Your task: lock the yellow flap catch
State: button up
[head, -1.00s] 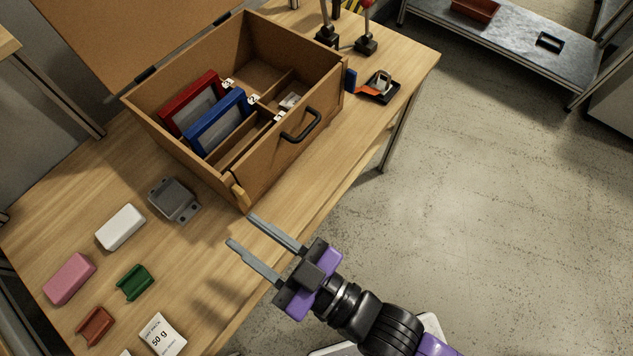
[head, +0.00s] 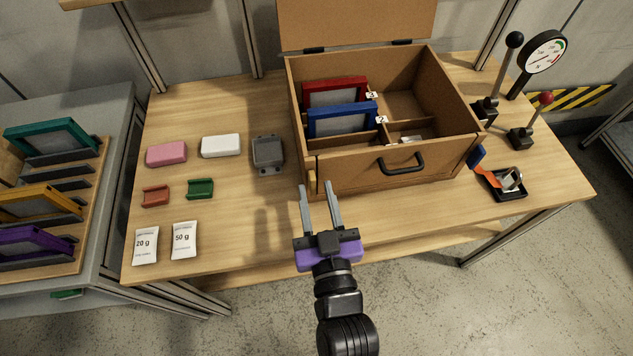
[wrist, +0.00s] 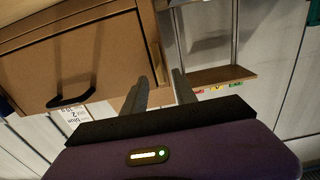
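The yellow flap catch (head: 311,182) is a small upright piece at the left end of the brown box's front face. The box (head: 350,170) stands on the wooden table with its lid open at the back. My gripper (head: 318,187) is open and empty, its two long grey fingers pointing toward the box front just by the yellow catch. The left fingertip appears close to the catch; whether it touches I cannot tell. In the wrist view the fingers (wrist: 163,90) are apart, with the box front to their left; the catch is not clearly visible there.
A grey block (head: 268,153) lies left of the box. Levers (head: 525,130) and a black tray (head: 508,190) stand to the right. The front table strip is clear.

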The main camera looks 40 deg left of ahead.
aim_at(312, 182)
jog(key=shift+x, duration=1.2)
jog(key=shift+a, duration=0.1)
grip_shut()
